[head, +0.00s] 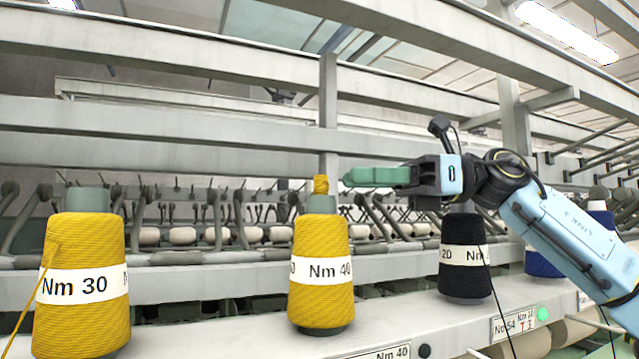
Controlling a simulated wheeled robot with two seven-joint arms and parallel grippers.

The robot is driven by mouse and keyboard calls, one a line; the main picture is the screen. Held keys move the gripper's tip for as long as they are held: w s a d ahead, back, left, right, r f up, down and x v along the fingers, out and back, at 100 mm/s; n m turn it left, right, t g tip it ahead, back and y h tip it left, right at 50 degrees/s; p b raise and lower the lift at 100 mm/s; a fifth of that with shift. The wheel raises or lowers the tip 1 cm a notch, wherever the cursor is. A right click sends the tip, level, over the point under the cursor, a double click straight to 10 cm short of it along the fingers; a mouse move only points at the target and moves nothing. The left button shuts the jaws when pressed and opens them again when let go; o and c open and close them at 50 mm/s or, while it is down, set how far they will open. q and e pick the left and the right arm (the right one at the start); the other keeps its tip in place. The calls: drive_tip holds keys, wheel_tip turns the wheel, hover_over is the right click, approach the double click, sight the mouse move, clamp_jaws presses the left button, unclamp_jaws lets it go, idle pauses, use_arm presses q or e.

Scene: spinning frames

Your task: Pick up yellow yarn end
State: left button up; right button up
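A yellow yarn cone labelled Nm 40 (320,297) stands upright on the machine ledge near the middle. A small yellow yarn end (321,185) sticks up at the top of its grey-green core. My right gripper (347,180), with green fingers, reaches in from the right at the height of this yarn end. Its fingertips are just right of it, with a small gap showing in the picture. The fingers are seen side-on, so their opening is hidden. Another yellow cone, labelled Nm 30 (85,325), stands at the left with a loose yellow strand (27,305) hanging down. My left gripper is out of view.
A black cone (465,278) stands under my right arm, with a dark thread hanging from it. A blue cone (540,263) is partly hidden behind the arm. Pale machine beams (200,105) cross behind and above. The ledge (400,320) is clear between the middle and black cones.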

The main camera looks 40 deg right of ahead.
sight(321, 183)
drive_tip(key=p+x, duration=0.2)
drive_tip(key=x, duration=0.1)
drive_tip(key=p+x, duration=0.1)
drive_tip(key=x, duration=0.2)
drive_tip(key=shift+w+a+f+p, duration=0.1)
drive_tip(key=shift+f+p, duration=0.15)
drive_tip(key=shift+p, duration=0.15)
clamp_jaws()
